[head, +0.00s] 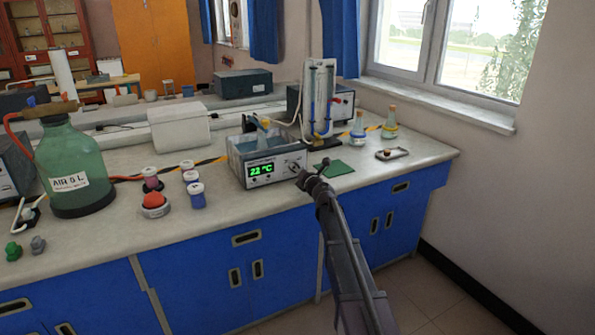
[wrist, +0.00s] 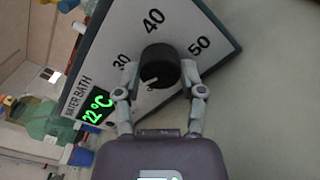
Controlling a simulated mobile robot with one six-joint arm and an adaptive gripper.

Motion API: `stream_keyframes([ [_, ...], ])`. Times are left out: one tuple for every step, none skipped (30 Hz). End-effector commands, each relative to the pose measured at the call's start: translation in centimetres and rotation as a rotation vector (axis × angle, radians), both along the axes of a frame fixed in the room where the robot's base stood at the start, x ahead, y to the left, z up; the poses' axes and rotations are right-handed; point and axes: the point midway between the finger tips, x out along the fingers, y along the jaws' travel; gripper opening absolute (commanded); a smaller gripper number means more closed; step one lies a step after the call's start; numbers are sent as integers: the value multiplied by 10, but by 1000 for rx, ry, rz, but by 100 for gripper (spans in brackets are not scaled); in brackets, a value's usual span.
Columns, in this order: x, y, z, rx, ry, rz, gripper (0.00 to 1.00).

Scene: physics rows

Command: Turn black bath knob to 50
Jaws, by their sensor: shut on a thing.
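The black bath knob (wrist: 160,64) sits on the white front panel of the water bath (head: 250,152). In the wrist view the panel appears tilted, with marks 30, 40 and 50 around the knob. The knob's white line (wrist: 149,83) points to the lower left, below the 30 and away from the 50. A further mark below the knob is mostly hidden. The green display (wrist: 95,107) reads 22 °C. My gripper (wrist: 160,76) is shut on the knob, one finger on each side. In the head view my gripper (head: 300,178) is at the panel's right end.
Flasks (head: 389,125) and a small tray (head: 392,154) are farther right. The bench front edge is close below the bath.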

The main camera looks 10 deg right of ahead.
Motion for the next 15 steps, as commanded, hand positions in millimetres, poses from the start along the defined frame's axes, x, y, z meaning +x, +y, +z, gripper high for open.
stream_keyframes([
  [3, -1, 1, 45, 13, -4, 4],
  [3, -1, 1, 72, 22, -4, 4],
  [3, -1, 1, 108, 34, -4, 4],
  [3, -1, 1, 135, 43, -4, 4],
  [3, -1, 1, 162, 51, -4, 4],
  [3, -1, 1, 198, 63, -4, 4],
  [3, -1, 1, 226, 72, -4, 4],
  [3, -1, 1, 252, 81, -4, 4],
  [3, -1, 1, 289, 92, -4, 4],
  [3, -1, 1, 315, 101, -4, 4],
  [3, -1, 1, 343, 109, -4, 4],
  [3, -1, 1, 379, 121, -4, 4],
  [3, -1, 1, 406, 130, -4, 4],
  [3, -1, 1, 433, 139, -4, 4],
  [3, -1, 1, 469, 150, -4, 4],
])
